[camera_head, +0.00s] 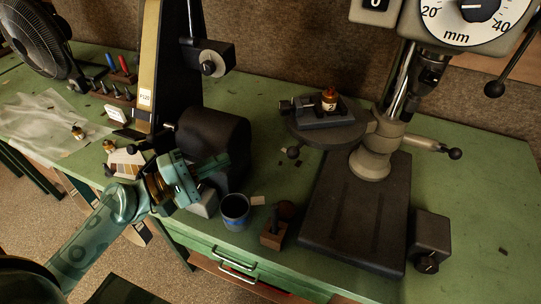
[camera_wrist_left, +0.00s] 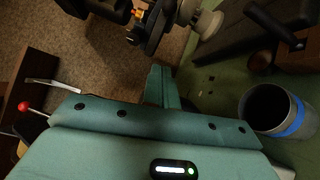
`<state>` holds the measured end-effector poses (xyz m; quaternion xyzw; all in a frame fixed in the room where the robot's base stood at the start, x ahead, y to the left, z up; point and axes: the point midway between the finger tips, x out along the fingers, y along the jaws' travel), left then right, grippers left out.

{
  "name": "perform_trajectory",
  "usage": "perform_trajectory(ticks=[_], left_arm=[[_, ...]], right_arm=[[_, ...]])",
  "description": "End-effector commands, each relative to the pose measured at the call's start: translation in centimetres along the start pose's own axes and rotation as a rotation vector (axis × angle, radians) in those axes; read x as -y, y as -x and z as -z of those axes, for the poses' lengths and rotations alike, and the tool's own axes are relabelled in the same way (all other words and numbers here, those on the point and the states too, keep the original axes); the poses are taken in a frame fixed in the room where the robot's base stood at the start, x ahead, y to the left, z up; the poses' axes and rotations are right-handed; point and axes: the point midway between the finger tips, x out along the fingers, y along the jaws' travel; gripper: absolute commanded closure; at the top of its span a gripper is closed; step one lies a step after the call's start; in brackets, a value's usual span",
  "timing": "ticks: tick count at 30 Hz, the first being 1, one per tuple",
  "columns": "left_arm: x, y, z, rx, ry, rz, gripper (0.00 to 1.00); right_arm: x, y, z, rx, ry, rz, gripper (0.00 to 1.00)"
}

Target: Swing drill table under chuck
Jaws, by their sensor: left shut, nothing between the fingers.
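The round drill table (camera_head: 300,130) sits on the column (camera_head: 378,150), out to the left and not below the chuck (camera_head: 428,72). A lever with a black knob (camera_head: 440,149) sticks out right of the column. My left gripper (camera_head: 214,166) is shut and empty, left of the drill table and apart from it, near a dark rounded machine body. In the left wrist view its fingers (camera_wrist_left: 162,86) point towards the drill and its column foot (camera_wrist_left: 207,22). My right gripper is not in view.
A blue-banded cup (camera_head: 236,210) and a small wooden block (camera_head: 272,235) stand near the bench's front edge. The cup also shows in the left wrist view (camera_wrist_left: 268,108). A belt sander (camera_head: 168,70) rises at the left. The drill's dark base (camera_head: 350,225) lies flat and bare.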

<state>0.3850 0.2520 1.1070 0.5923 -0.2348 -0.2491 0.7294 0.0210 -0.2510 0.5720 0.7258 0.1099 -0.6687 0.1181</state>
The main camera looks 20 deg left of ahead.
Motion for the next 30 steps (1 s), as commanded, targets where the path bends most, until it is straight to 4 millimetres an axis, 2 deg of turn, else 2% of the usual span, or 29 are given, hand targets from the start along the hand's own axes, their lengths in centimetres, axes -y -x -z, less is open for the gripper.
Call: perform_trajectory(ticks=[5,10,23,25,30], left_arm=[[-0.1,-0.1,0.0,0.000,-0.001,0.000,1.00],[-0.3,-1.6,0.0,0.000,-0.001,-0.003,1.00],[-0.4,-10.4,-0.1,0.001,-0.002,-0.002,1.00],[-0.4,-10.5,-1.5,0.001,0.002,0.000,1.00],[-0.2,-10.9,-3.4,0.001,-0.001,0.001,1.00]], right_arm=[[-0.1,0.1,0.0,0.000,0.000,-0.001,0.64],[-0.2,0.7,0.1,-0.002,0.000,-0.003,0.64],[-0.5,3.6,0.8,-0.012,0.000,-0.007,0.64],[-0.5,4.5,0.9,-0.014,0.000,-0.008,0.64],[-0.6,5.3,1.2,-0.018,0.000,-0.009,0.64]])
